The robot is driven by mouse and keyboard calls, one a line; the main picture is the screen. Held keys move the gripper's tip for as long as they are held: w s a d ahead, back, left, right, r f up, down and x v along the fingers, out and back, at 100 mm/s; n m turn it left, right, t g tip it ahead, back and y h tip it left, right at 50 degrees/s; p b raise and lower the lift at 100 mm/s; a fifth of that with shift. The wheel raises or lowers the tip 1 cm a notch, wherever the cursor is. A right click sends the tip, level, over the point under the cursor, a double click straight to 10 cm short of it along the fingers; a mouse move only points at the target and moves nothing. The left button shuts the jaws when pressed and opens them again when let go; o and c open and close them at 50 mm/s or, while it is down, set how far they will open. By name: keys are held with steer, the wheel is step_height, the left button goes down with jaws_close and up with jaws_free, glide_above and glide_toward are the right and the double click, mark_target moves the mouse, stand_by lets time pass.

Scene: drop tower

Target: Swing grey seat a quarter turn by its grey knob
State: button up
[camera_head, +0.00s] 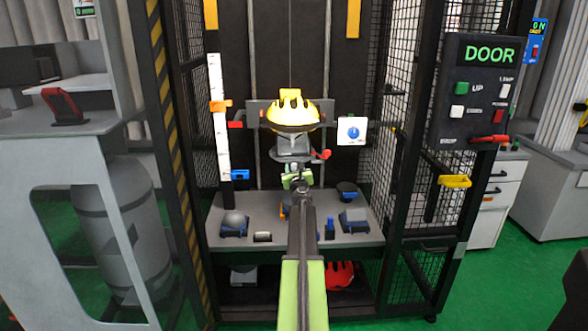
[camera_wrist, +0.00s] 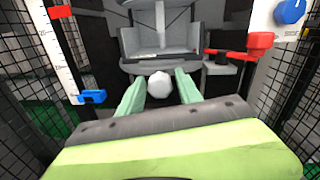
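The grey seat (camera_head: 293,153) is in the middle of the tower below a yellow helmet (camera_head: 292,114). Its underside and front show in the wrist view (camera_wrist: 160,67). The round light grey knob (camera_wrist: 160,86) is at the seat's near side. My gripper (camera_wrist: 160,78) has its two green fingers apart, one on each side of the knob, with narrow gaps visible. I cannot tell exactly how deep the knob sits between them. In the head view my gripper (camera_head: 297,179) is just below the seat and hides the knob.
A red lever (camera_wrist: 247,48) sticks out right of the seat. A white dial panel (camera_head: 353,131) stands to the right, a white scale (camera_head: 218,120) with coloured markers to the left. Several small objects lie on the grey shelf (camera_head: 270,222). Mesh walls close both sides.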

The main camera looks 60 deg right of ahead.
jaws_close()
stand_by(1.1)
